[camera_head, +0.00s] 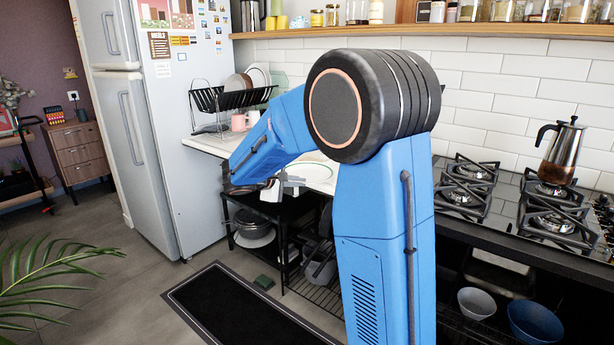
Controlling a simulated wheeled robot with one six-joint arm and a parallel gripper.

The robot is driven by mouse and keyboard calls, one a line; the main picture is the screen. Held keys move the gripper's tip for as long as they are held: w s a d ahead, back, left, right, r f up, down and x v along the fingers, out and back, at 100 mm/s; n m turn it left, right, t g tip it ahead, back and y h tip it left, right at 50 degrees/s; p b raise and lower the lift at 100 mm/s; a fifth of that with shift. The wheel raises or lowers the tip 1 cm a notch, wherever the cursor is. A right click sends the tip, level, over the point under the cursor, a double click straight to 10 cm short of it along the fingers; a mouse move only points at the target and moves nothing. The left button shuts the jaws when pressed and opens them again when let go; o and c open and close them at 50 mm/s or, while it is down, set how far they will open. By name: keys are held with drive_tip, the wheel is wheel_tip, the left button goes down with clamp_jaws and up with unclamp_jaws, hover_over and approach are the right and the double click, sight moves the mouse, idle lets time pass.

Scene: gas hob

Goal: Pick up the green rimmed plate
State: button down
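A pale plate with what looks like a thin green rim (316,172) lies on the white counter, left of the hob. My blue arm covers its right side. My gripper (284,186) is at the front edge of the counter, just left of and in front of the plate. It looks apart from the plate, but the gap is hard to judge. The fingers are small and partly hidden by my arm, so I cannot tell if they are open or shut.
A black dish rack (232,98) with plates stands on the counter's left end, with a pink mug (239,122) beside it. A moka pot (561,150) stands on the hob (510,200). Open shelves are below. The fridge (165,110) is at left.

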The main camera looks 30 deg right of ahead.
wheel_tip(320, 180, up, 10)
idle(0.7)
idle(0.4)
drive_tip(key=shift+a, duration=0.1)
